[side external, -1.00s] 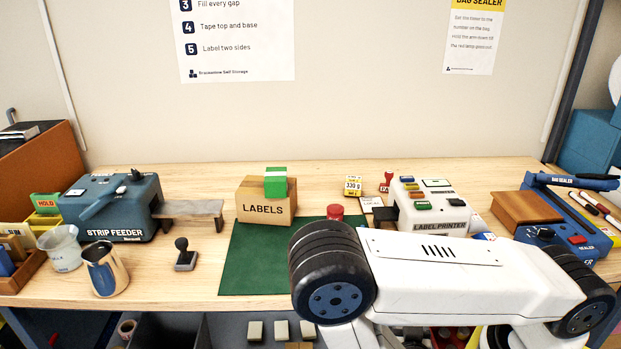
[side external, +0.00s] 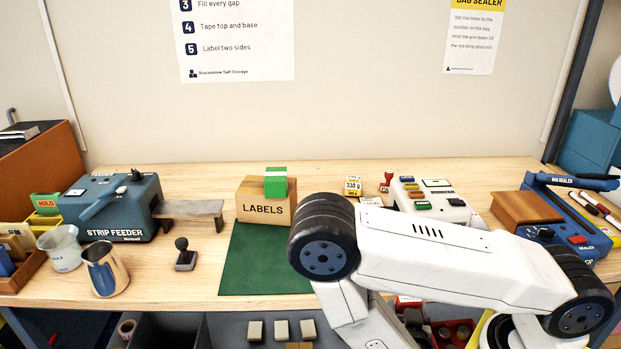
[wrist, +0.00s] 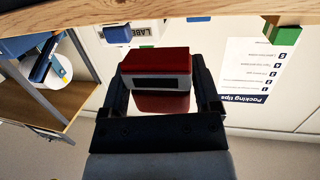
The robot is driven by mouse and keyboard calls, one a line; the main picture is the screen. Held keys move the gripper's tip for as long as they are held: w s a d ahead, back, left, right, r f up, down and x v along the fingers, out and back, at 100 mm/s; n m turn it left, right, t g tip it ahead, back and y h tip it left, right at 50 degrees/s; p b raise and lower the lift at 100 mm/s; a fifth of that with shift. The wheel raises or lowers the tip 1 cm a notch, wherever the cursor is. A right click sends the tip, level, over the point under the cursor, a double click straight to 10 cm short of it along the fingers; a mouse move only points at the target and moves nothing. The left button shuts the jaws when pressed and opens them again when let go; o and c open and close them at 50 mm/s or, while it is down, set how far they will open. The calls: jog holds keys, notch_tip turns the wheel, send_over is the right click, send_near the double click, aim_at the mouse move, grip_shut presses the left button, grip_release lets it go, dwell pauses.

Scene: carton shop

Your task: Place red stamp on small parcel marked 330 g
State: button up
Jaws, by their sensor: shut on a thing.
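The red stamp (wrist: 155,64), a block with a dark window and a pale band, is between the two jaws of my gripper (wrist: 163,92) in the wrist view. My gripper is shut on it. In the side view my arm hides the gripper and the stamp.
The LABELS carton (side external: 265,201) with a green block (side external: 275,181) on top stands behind the green mat (side external: 255,265). A dark hand stamp (side external: 184,254) stands left of the mat.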

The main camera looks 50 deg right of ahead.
jog(key=shift+r+x, duration=0.3)
jog(key=shift+x, duration=1.6)
jog(key=shift+r+x, duration=0.3)
jog(key=shift+x, duration=1.55)
jog(key=shift+r+x, duration=0.3)
jog(key=shift+x, duration=1.6)
jog(key=shift+w+d, duration=0.15)
jog(key=shift+x, duration=1.8)
jog(key=shift+r, duration=0.15)
jog(key=o, duration=1.1)
jog(key=shift+v, duration=3.9)
